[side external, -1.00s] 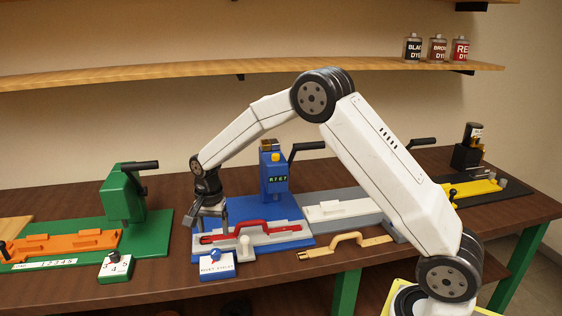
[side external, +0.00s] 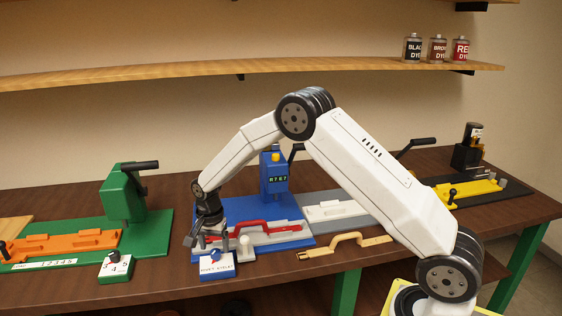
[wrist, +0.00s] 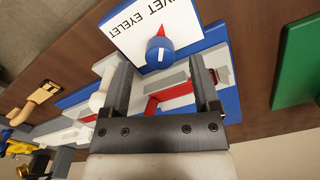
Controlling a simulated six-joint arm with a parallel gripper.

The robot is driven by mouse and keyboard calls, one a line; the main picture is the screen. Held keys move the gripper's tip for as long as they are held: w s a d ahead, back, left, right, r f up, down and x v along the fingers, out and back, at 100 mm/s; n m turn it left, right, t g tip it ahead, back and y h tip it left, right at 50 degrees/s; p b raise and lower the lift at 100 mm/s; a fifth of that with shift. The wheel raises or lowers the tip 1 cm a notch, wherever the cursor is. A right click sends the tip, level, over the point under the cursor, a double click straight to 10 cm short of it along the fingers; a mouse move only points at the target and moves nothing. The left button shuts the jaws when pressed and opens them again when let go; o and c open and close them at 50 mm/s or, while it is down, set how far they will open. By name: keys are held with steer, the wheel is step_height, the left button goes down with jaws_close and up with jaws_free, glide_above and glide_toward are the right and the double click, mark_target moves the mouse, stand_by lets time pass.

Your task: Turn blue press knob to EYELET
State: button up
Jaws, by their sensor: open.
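The blue press knob (side external: 215,254) sits on a small blue box with a white label plate (side external: 217,270) at the table's front edge. In the wrist view the knob (wrist: 159,54) has a white mark and a red pointer, which leans toward the RIVET end of the label (wrist: 140,28). My gripper (side external: 209,241) is over the box, pointing down. In the wrist view its two fingers (wrist: 161,66) are apart, with the knob showing between and just beyond their tips. I cannot tell whether either finger touches it. The blue press's display (side external: 278,179) appears to read RIVET.
A red strap (side external: 250,229) lies in a grey fixture with a white ball knob (side external: 245,244) just right of my gripper. A tan strap (side external: 345,241) lies further right.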

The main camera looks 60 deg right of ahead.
steer(key=shift+f, duration=0.95)
jaws_close()
steer(key=shift+n, duration=0.6)
steer(key=n, duration=0.2)
steer(key=shift+n, duration=0.3)
steer(key=n, duration=0.3)
steer(key=shift+n, duration=0.4)
steer(key=n, duration=0.6)
steer(key=shift+n, duration=0.4)
